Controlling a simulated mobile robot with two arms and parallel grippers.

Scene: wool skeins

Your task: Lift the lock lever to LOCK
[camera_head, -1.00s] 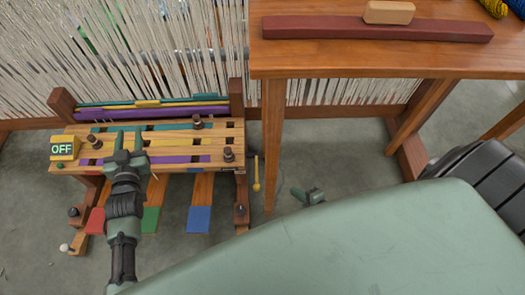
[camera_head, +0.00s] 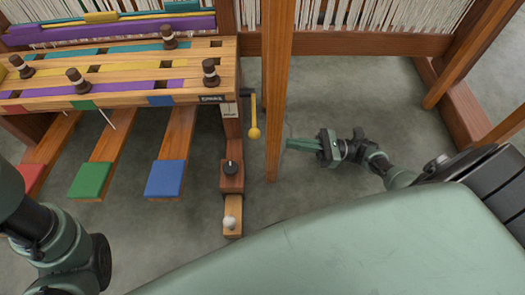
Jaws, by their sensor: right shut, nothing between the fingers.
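A lever with a yellow knob (camera_head: 254,133) hangs down at the right end of the wooden loom bench (camera_head: 120,99). Beside it are a dark plate (camera_head: 212,98) and a pale plate (camera_head: 229,110); their lettering is too small to read. My right gripper (camera_head: 290,145) is right of the lever, apart from it. Its fingers point left and are shut, holding nothing.
Red, green (camera_head: 92,180) and blue (camera_head: 165,179) pedals jut out below the bench. Brown pegs (camera_head: 210,72) stand on the bench. Bare floor (camera_head: 360,90) lies right of the leg.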

